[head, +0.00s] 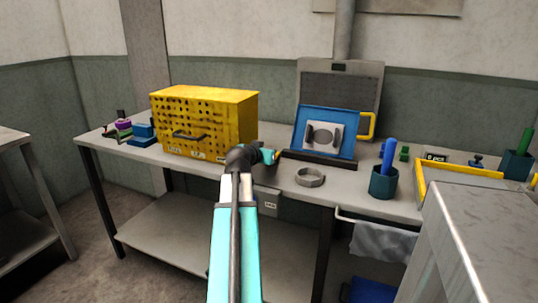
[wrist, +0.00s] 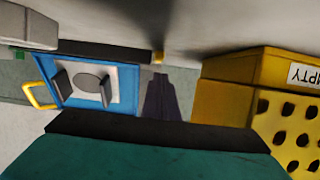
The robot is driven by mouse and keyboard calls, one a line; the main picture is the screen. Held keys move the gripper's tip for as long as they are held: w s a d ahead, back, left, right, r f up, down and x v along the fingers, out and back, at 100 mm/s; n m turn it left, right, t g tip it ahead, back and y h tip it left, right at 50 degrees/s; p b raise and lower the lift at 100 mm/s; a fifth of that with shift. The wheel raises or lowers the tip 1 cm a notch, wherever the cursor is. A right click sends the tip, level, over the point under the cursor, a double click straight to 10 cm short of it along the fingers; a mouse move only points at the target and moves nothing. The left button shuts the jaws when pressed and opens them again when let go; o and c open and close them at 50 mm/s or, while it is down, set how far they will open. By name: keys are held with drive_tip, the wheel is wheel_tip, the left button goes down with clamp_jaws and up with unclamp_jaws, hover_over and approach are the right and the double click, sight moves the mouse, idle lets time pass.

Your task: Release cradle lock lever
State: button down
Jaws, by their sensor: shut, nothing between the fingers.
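The blue cradle (head: 325,120) leans on a black ledge (head: 318,160) on the bench and carries a light plate with a grey disc between two dark clamps. The cradle also shows at the left of the wrist view (wrist: 125,75). A yellow handle (head: 368,125) is on its right side. A small yellow tip (wrist: 158,57) shows at the end of the ledge in the wrist view; I cannot tell if it is the lock lever. My gripper (wrist: 160,80) is shut and empty, its fingertips close to that tip; contact is unclear. In the head view my wrist hides most of this.
A yellow perforated cabinet (head: 205,118) stands close on the left of my gripper. A grey ring (head: 310,177) lies in front of the cradle. The bench front around the ring is clear.

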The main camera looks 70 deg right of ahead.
wheel_tip(320, 180, up, 2)
drive_tip(key=shift+r+p, duration=0.1)
drive_tip(key=shift+p, duration=0.2)
drive_tip(key=s+v, duration=0.1)
drive_tip(key=v, duration=0.8)
drive_tip(key=shift+w+a+f, duration=0.3)
drive_tip(key=shift+w+a, duration=0.2)
drive_tip(key=shift+a, duration=0.05)
